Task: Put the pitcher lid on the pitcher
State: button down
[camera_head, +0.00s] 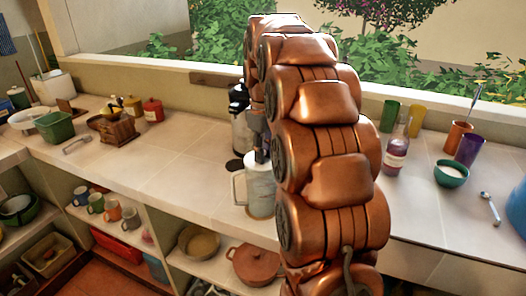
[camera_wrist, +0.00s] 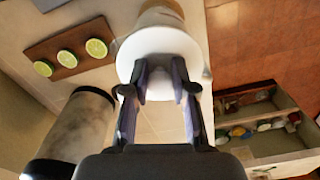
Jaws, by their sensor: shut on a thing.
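My gripper (camera_wrist: 161,72) is shut on a white round piece (camera_wrist: 158,42), which looks like the pitcher lid; its fingers close on the middle of it. In the head view my gripper (camera_head: 262,155) points down, directly above a pale pitcher (camera_head: 261,190) with a handle on its left, near the counter's front edge. The lid and the pitcher's top run together there, so I cannot tell whether they touch. In the wrist view a tan rounded surface shows past the lid's far edge, mostly hidden by it.
A dark-and-silver canister (camera_head: 241,125) stands just behind the pitcher; a large cylinder (camera_wrist: 75,130) is close left in the wrist view. A board with lime slices (camera_wrist: 70,52) lies beyond. A bottle (camera_head: 397,155) and green bowl (camera_head: 451,174) stand right. The counter left is mostly clear.

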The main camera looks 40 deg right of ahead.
jog(key=c, duration=0.9)
grip_release()
jog(key=shift+o, duration=0.2)
jog(key=shift+r+p, duration=1.4)
jog(key=shift+r, duration=2.15)
jog(key=s+a+f+m, duration=0.1)
jog(key=s+a+f, duration=0.1)
jog(key=s+a, duration=0.45)
jog(key=s+a+f, duration=0.3)
jog(key=s+a, duration=0.2)
jog(key=a, duration=0.2)
jog(key=s+a+f+m+g, duration=0.1)
jog(key=s+a+f, duration=0.3)
jog(key=s, duration=0.5)
jog(key=s+a+f+m, duration=0.1)
jog(key=s+a+f, duration=0.2)
jog(key=s, duration=0.6)
notch_tip(320, 180, down, 3)
jog(key=shift+s+a+r+g, duration=0.15)
jog(key=shift+a+r+g, duration=0.05)
jog(key=shift+a+g, duration=0.2)
